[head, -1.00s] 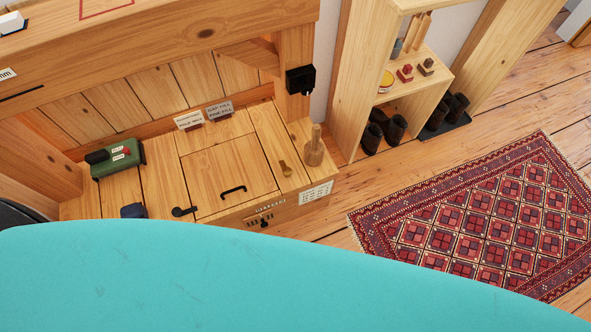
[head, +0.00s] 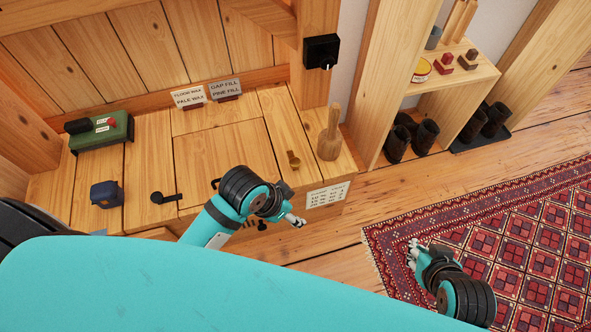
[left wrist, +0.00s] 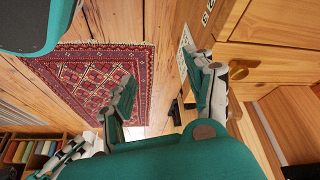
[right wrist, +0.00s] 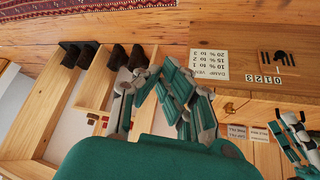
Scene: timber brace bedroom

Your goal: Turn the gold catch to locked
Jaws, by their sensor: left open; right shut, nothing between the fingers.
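The gold catch (head: 294,162) sits on the narrow right-hand strip of the wooden bench top, its slim end pointing away from the front edge. It shows small in the right wrist view (right wrist: 230,107); a gold piece (left wrist: 240,72) beside a finger in the left wrist view looks like it. My left gripper (head: 292,219) is open in front of the bench's front edge, nearer me than the catch and apart from it; its fingers show spread (left wrist: 166,90). My right gripper (head: 415,250) is shut and empty over the rug, well right of the catch. No locked mark is readable.
A wooden mallet-like tool (head: 330,138) stands right of the catch. A black catch (head: 163,198), dark blue block (head: 106,194) and green box (head: 101,132) are on the left. Two label cards (head: 206,93) stand behind. The patterned rug (head: 500,260) lies on open floor.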

